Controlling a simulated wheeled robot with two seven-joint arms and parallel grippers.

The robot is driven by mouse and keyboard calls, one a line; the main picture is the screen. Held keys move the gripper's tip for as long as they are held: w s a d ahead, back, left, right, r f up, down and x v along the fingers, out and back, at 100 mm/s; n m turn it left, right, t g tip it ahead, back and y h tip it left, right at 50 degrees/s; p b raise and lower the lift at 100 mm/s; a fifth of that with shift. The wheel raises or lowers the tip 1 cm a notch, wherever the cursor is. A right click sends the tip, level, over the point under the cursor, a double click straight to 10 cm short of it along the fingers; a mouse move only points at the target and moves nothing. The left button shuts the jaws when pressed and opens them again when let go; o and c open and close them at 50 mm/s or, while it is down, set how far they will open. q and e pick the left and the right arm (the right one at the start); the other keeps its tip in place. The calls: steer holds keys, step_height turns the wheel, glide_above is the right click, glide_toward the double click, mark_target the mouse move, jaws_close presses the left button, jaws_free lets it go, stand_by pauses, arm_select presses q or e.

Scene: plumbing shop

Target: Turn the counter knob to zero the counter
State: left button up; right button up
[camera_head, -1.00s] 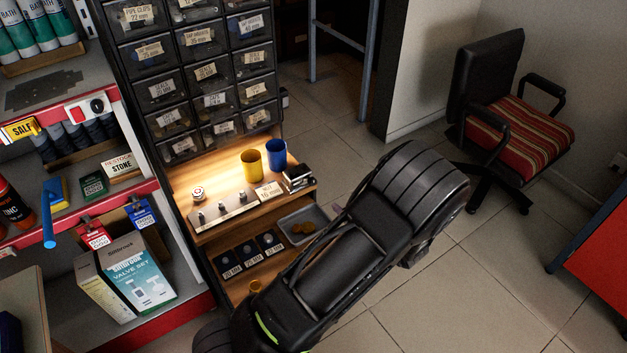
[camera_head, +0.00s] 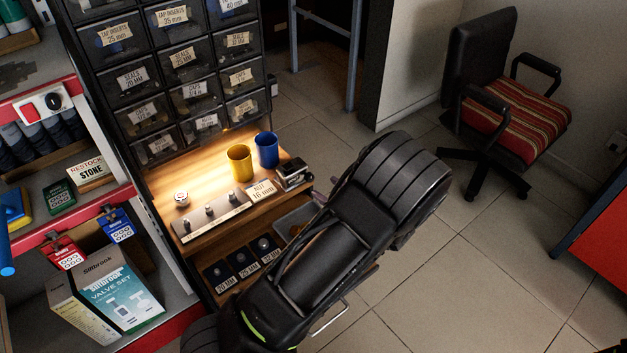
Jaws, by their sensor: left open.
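A small black and silver box (camera_head: 293,174), which looks like the counter, sits at the right front corner of the lit wooden shelf. Its knob is too small to make out. My left arm crosses the lower middle of the head view, in front of the shelf's right side. My left gripper (camera_head: 319,198) is mostly hidden behind this arm. Only a small part seems to show at the arm's upper edge, just below and right of the box and apart from it. My right gripper is not in view.
A yellow cup (camera_head: 240,163) and a blue cup (camera_head: 267,149) stand left of the box. A label card (camera_head: 262,191) and a metal strip with small fittings (camera_head: 212,216) lie in front. A grey tray (camera_head: 291,221) is partly hidden by my arm. Open floor lies right.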

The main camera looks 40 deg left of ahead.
mark_target(311, 178)
arm_select(q)
steer(key=x, duration=0.7)
steer(key=shift+w+a, duration=0.1)
steer(key=shift+a, duration=0.1)
steer(key=shift+c, duration=0.3)
jaws_close()
